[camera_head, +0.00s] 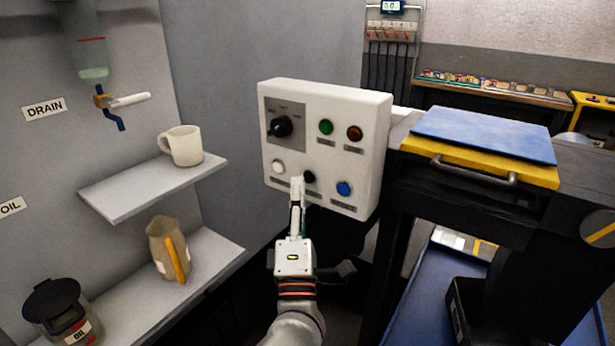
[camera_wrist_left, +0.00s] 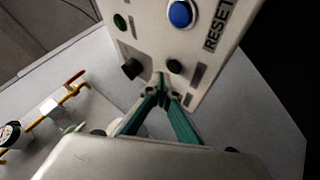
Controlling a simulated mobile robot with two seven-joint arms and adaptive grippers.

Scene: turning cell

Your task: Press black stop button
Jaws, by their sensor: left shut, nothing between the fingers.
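A white control box (camera_head: 327,203) stands in the middle of the head view. The black stop button (camera_head: 309,177) sits in its lower row between a white button (camera_head: 278,167) and a blue button (camera_head: 344,189). My left gripper (camera_head: 297,181) is shut and empty, its tips just left of the black button in the head view. In the left wrist view, the closed fingertips (camera_wrist_left: 162,78) lie beside and slightly below the black button (camera_wrist_left: 175,66). I cannot tell whether they touch the panel. My right gripper is out of view.
The box also carries a black rotary knob (camera_head: 281,127), a green button (camera_head: 326,127) and a dark red button (camera_head: 355,133). A bench (camera_head: 470,208) stands close on the right.

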